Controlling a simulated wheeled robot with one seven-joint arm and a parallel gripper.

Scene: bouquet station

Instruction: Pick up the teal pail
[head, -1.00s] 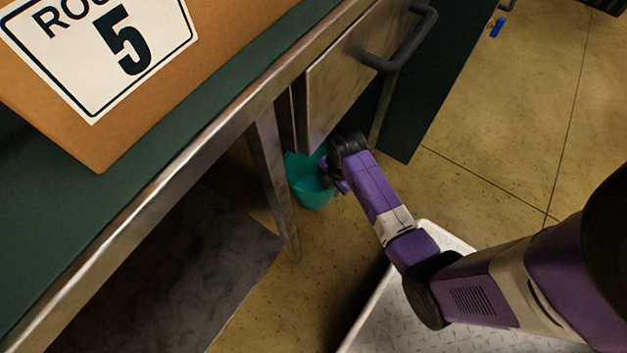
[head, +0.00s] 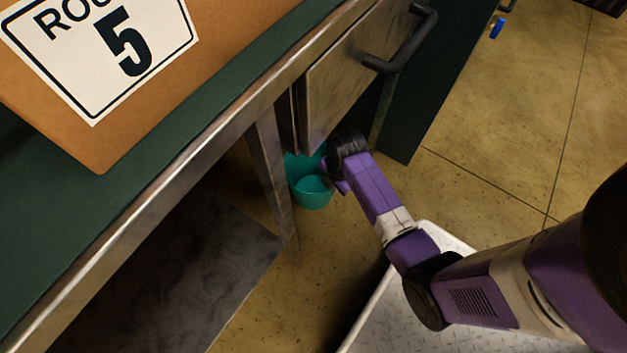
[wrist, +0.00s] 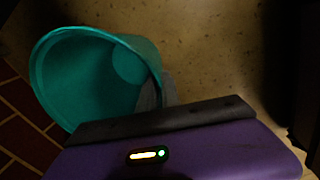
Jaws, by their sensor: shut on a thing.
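The teal pail (head: 312,196) is under the workbench, beside a metal table leg, with its open top partly facing up. Part of it is hidden behind the bench frame and my arm's end. In the wrist view the pail (wrist: 50,75) shows large at the left, its mouth toward the camera and its inside looking empty. My gripper (head: 330,180) is at the pail's right side in the head view. In the wrist view a grey finger (wrist: 152,97) meets the pail's rim, and the gripper is shut on it. Whether the pail touches the floor is unclear.
The workbench (head: 215,130) with a metal edge overhangs the pail. A drawer (head: 335,85) with a dark handle is just above my gripper. A large cardboard box (head: 215,25) stands on top. A dark mat (head: 190,270) lies below. Open floor (head: 500,130) is at the right.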

